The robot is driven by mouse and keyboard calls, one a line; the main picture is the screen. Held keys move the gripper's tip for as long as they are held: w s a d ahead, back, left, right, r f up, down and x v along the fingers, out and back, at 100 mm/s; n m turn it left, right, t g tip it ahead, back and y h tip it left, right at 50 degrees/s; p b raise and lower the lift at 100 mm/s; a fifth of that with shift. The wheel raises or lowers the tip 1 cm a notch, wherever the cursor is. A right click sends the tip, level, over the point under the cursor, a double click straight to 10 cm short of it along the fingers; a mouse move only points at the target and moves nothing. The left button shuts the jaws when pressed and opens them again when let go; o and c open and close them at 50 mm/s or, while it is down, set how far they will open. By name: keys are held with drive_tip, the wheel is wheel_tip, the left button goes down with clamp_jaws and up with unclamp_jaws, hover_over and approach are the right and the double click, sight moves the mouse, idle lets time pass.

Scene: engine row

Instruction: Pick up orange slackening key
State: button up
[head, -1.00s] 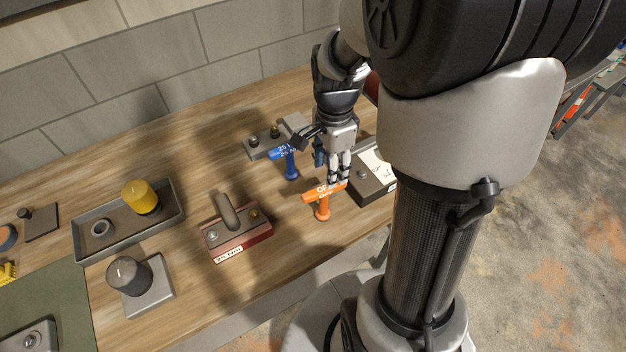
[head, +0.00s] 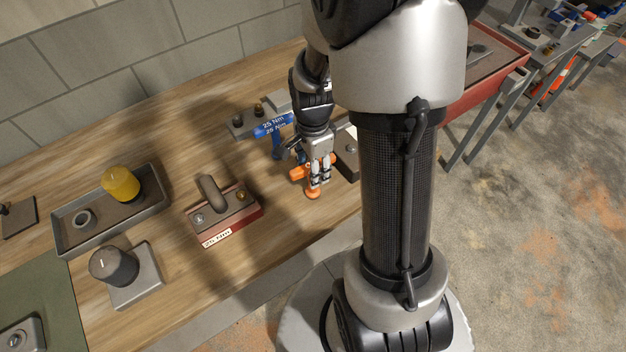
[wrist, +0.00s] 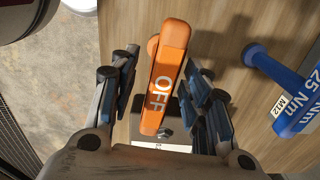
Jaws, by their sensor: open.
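The orange slackening key (wrist: 165,78) is T-shaped, with "OFF" in white on its bar. In the wrist view its bar lies lengthwise between the two sets of open fingers, with a gap on each side. In the head view the key (head: 312,193) stands near the front edge of the bench, and my gripper (head: 319,184) is lowered over it, hiding much of its bar. My gripper also shows in the wrist view (wrist: 163,105), open around the bar with nothing gripped.
A blue 25 Nm key (head: 274,126) stands close behind; it also shows in the wrist view (wrist: 297,98). A red block with a handle (head: 224,215) sits to the left. A tray (head: 72,244) holds a yellow cylinder (head: 121,184). Bench wood between them is clear.

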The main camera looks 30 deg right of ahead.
drive_tip(key=shift+c, duration=0.2)
clamp_jaws()
drive_tip(key=shift+r, duration=0.15)
idle(0.4)
